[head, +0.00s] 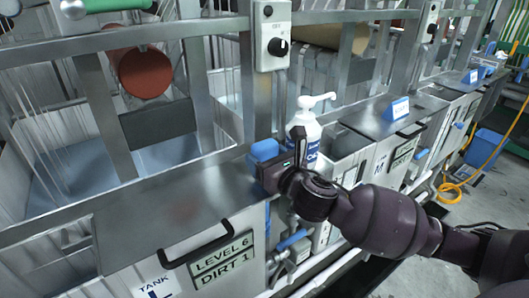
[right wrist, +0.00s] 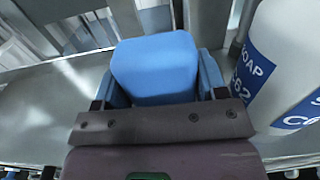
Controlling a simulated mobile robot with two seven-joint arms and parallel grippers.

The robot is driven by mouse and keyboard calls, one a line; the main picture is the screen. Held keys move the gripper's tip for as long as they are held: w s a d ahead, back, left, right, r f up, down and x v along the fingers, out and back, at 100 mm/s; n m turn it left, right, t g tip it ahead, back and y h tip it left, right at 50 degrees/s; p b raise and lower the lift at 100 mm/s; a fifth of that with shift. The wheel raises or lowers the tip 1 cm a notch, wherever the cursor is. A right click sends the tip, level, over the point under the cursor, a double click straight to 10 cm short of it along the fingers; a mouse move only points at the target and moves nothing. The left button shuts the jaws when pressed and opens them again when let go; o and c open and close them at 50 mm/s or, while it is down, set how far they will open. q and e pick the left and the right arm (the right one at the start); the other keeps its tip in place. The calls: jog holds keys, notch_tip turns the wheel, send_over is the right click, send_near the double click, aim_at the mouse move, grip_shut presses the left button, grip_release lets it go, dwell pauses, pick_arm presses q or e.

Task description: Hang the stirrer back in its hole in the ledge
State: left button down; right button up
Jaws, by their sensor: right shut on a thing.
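My right gripper (head: 272,168) is shut on the stirrer's blue block-shaped handle (head: 264,150), at the right end of the steel ledge (head: 160,212). In the right wrist view the handle (right wrist: 155,65) sits between the two fingers of my right gripper (right wrist: 157,88). The handle's top stands above the fingers. The stirrer's lower part is hidden behind the gripper, so I cannot tell whether it is in the hole. The hole itself is not visible. My left gripper is not in view.
A white soap bottle (head: 305,128) with a pump stands close right of the gripper; it also shows in the right wrist view (right wrist: 285,60). A steel post with a switch box (head: 272,38) rises behind. A black handle (head: 197,246) is on the ledge's front.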

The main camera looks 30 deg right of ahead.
jog(key=shift+f, duration=0.25)
jog(key=o, duration=1.3)
jog(key=s, duration=0.7)
jog(key=s+d, duration=0.1)
jog(key=s, duration=0.2)
jog(key=shift+s+d, duration=0.1)
jog(key=shift+s, duration=0.3)
